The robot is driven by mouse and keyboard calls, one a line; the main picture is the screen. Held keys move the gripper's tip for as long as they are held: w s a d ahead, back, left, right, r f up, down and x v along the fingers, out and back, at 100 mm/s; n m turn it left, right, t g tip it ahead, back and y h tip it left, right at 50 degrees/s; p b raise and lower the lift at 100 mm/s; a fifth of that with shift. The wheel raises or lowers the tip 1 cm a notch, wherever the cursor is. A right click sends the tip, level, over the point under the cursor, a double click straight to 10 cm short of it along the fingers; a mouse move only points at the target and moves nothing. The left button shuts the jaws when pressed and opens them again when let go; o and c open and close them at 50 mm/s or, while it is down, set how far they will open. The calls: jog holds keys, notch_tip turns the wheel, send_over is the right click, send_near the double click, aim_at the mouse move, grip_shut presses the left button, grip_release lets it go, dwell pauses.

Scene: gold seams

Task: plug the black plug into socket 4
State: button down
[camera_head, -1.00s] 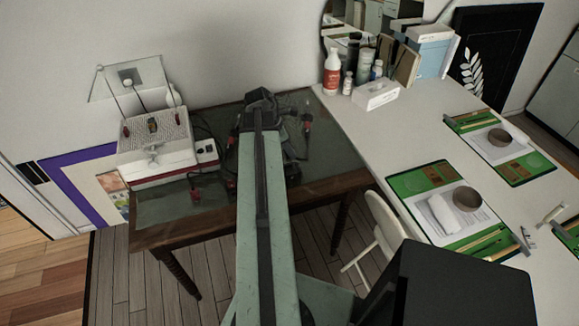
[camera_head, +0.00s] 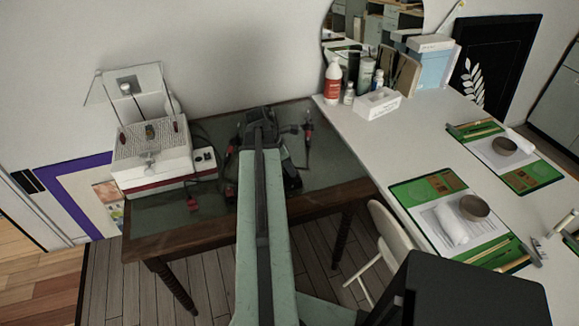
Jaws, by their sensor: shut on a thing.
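My arm reaches away from me over the dark worktable (camera_head: 325,180). My gripper (camera_head: 259,122) is at its far end, seen from behind over the table's back half. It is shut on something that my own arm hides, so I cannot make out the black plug. A small white socket block (camera_head: 204,158) with dark round outlets stands left of my gripper, beside the white and red machine (camera_head: 152,155). I cannot read any socket numbers or tell which one is socket 4.
A red piece (camera_head: 192,201) lies on the table in front of the machine. A red-handled tool (camera_head: 307,130) is right of my gripper. A white table (camera_head: 410,140) with bottles and green mats adjoins on the right. A pale chair (camera_head: 385,250) stands before it.

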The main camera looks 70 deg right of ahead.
aim_at(286, 173)
jog(key=shift+f+b, duration=0.7)
jog(key=shift+f, duration=0.45)
jog(key=shift+f+b, duration=0.25)
jog(key=shift+b, duration=0.05)
dwell(0.9)
jog(key=shift+a+f+b, duration=0.25)
jog(key=shift+b, duration=0.1)
jog(key=shift+a+f+b, duration=0.2)
jog(key=shift+b, duration=0.15)
jog(key=shift+s+a+f+b, duration=0.15)
jog(key=shift+a+b, duration=0.05)
jog(key=shift+b, duration=0.1)
jog(key=c, duration=1)
grip_release()
jog(key=d+p+v, duration=0.1)
jog(key=p+v, duration=0.7)
jog(key=v, duration=0.1)
jog(key=shift+h+p, duration=0.3)
jog(key=shift+p, duration=0.1)
